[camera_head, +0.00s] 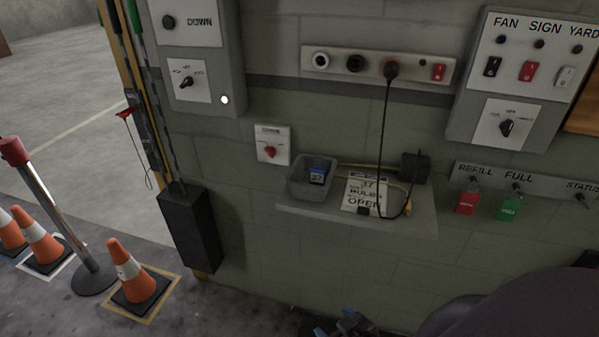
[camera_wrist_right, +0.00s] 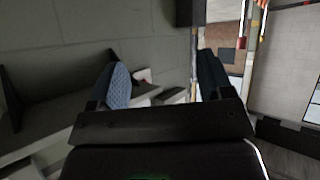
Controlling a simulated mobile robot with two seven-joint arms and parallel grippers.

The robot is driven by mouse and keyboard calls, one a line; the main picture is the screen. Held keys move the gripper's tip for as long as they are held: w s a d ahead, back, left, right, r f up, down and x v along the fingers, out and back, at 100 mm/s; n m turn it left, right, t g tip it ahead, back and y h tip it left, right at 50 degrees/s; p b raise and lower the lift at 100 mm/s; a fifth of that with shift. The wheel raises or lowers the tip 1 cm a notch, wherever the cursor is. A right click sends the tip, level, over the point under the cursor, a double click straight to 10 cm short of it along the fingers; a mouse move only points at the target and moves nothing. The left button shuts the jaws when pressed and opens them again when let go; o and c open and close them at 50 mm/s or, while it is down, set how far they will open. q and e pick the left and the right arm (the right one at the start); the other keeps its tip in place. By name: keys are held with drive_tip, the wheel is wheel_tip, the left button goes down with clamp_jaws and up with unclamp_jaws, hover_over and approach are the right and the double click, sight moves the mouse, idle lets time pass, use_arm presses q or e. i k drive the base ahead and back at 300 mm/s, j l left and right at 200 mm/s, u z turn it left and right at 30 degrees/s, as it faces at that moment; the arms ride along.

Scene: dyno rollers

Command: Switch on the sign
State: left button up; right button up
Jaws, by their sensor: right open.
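The control panel (camera_head: 548,90) at the upper right of the head view carries the labels FAN, SIGN and YARD. Under SIGN is a red rocker switch (camera_head: 527,71) with a small dark round lamp above it. I cannot tell its position for sure. My right gripper (camera_head: 342,325) shows at the bottom edge of the head view, low and well apart from the panel. In the right wrist view its two fingers (camera_wrist_right: 162,78) are spread with nothing between them. The switch is not recognisable in that view. My left gripper is not in view.
A shelf (camera_head: 285,206) holds a grey bin (camera_head: 312,178), a paper notice and a black adapter. A cord hangs from the socket strip (camera_head: 430,72) above it. REFILL and FULL tags (camera_head: 510,206) hang below the panel. Traffic cones (camera_head: 132,272) stand at the left.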

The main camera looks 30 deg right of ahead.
sight(530, 69)
drive_tip(key=z, duration=0.45)
drive_tip(key=l+z, duration=0.15)
drive_tip(key=z, duration=0.7)
drive_tip(key=l+z, duration=0.1)
drive_tip(key=z, duration=0.3)
drive_tip(key=i+z, duration=0.1)
drive_tip(key=z, duration=0.35)
